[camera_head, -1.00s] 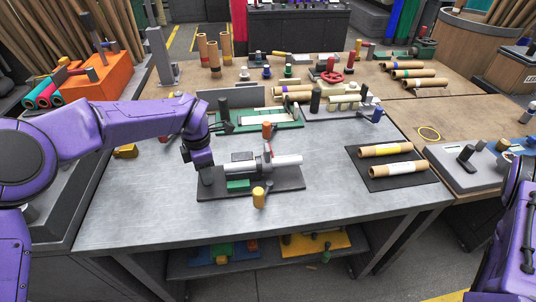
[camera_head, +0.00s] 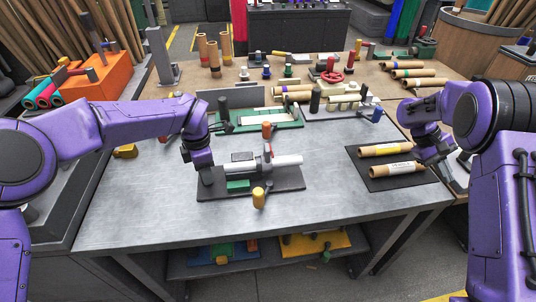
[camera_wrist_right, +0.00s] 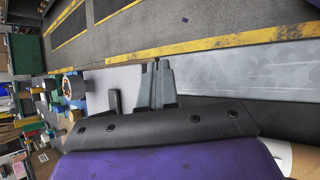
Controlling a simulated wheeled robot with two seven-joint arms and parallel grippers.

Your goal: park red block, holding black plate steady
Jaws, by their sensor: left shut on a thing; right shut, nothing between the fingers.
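The black plate (camera_head: 285,185) lies on the metal table and bears a grey fixture with a white roll (camera_head: 287,161) and a green block (camera_head: 238,186). My right gripper (camera_head: 456,184) is shut and empty by the table's right edge, far from the plate. Its closed fingers show in the right wrist view (camera_wrist_right: 158,82).
A dark mat (camera_head: 376,182) with two tan rolls lies left of my right gripper. The table between mat and plate is clear.

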